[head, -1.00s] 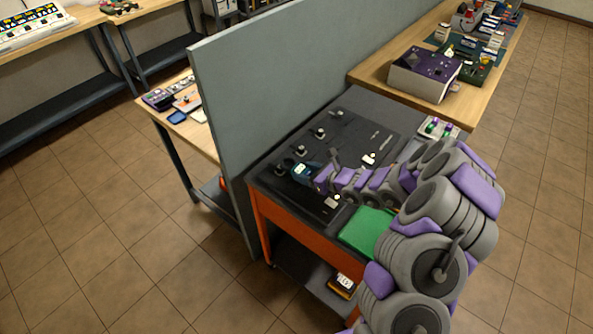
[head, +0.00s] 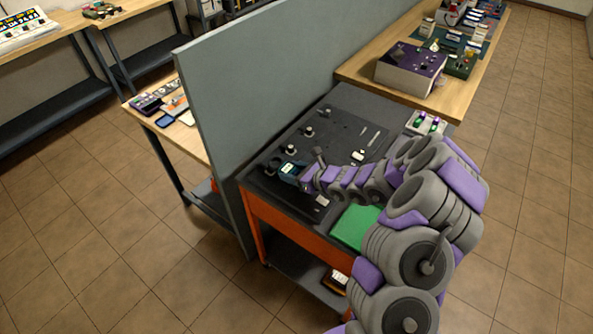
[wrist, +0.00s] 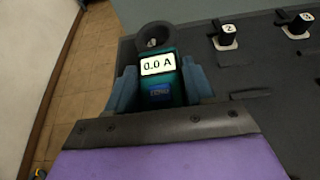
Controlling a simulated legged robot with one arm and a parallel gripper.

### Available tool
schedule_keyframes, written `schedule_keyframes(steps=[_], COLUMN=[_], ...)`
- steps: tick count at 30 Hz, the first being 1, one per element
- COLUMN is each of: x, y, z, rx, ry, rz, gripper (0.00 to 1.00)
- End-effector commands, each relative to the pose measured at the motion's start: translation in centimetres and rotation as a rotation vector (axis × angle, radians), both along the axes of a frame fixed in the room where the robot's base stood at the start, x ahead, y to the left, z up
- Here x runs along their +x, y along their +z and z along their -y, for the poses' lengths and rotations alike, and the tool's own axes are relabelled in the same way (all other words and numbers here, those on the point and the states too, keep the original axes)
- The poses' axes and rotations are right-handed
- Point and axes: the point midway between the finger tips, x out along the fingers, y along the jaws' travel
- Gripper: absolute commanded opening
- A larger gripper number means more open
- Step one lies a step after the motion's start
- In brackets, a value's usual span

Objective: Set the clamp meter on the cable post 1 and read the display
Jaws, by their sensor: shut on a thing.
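The clamp meter (wrist: 157,92) is teal with a dark ring jaw (wrist: 155,38) at its far end, and its display (wrist: 158,65) reads 0.0 A. My gripper (wrist: 161,84) is shut on its body. In the head view the meter (head: 289,170) is low over the dark panel, right beside the nearest post (head: 272,166). In the wrist view the ring is in line with the labelled posts 2 (wrist: 228,31) and 3 (wrist: 302,20). Post 1 cannot be made out there; I cannot tell whether the ring is around it or beside it.
The posts stand in a row on the dark panel of an orange-framed cart (head: 290,230). A tall grey partition (head: 240,90) rises close behind the row. A green pad (head: 355,226) lies near my arm. A purple-topped box (head: 412,66) stands on the wooden bench at the back.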

Motion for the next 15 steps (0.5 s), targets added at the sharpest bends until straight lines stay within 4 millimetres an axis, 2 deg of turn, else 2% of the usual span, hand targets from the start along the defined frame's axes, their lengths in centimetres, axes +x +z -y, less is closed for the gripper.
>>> schedule_keyframes(steps=[3,15], x=[0.0,0.0], y=[0.1,0.2], z=[-0.3,1.4], rx=[0.000,0.014], ry=[0.004,0.001], rz=[0.001,0.001], gripper=[0.00,0.00])
